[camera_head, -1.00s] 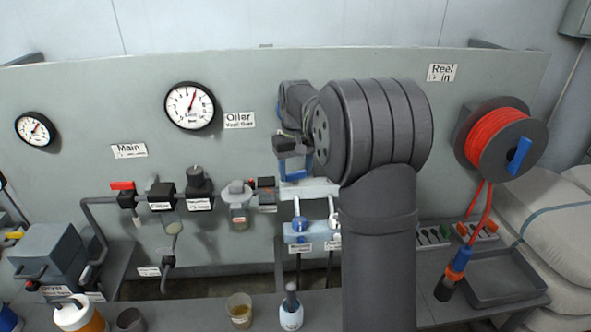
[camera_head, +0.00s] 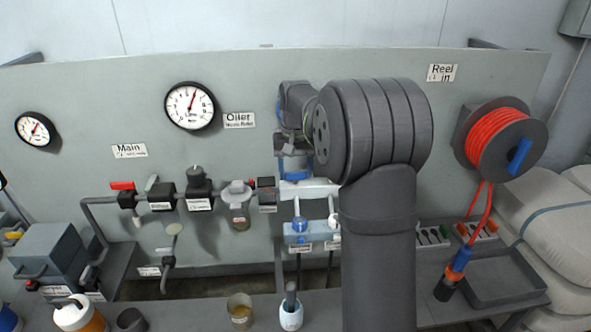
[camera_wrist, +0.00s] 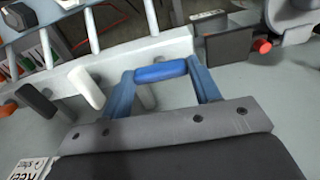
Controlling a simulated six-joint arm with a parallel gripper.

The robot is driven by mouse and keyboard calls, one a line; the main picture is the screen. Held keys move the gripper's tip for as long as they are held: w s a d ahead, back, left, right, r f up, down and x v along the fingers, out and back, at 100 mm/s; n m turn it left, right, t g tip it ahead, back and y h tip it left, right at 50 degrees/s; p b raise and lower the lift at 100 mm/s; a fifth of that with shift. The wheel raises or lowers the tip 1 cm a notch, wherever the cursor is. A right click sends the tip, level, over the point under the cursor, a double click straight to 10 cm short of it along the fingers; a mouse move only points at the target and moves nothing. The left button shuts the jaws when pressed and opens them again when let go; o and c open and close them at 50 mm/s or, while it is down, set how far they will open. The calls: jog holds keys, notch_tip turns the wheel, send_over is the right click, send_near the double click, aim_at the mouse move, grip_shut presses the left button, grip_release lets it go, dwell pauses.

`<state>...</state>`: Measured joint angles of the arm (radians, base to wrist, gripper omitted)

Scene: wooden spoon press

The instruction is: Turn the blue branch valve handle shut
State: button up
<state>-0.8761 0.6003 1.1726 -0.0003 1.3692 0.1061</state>
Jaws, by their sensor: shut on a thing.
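The blue branch valve handle (camera_wrist: 160,72) shows in the wrist view as a short, rounded bar in front of the white manifold (camera_wrist: 120,62). My gripper (camera_wrist: 165,78) has its two blue fingers on either end of the handle and is shut on it. In the head view my gripper (camera_head: 295,170) is at the white manifold (camera_head: 318,188), right of the oiler, and the handle cannot be made out behind it. A white lever (camera_wrist: 86,88) and a black lever (camera_wrist: 36,100) stand beside the blue one on the manifold.
Below the manifold sits a pale blue block with a blue knob (camera_head: 300,224). The oiler bowl (camera_head: 240,216) and the red main valve lever (camera_head: 122,185) are to the left. A red hose reel (camera_head: 497,137) hangs at right. A bench with cups runs along the front.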

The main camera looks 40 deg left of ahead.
aim_at(296, 172)
jog(key=o, duration=1)
jog(key=shift+r, duration=0.1)
notch_tip(296, 172, up, 17)
jog(key=shift+r, duration=0.15)
notch_tip(296, 172, down, 18)
jog(key=shift+r, duration=0.2)
dwell(0.5)
jog(key=shift+r, duration=0.15)
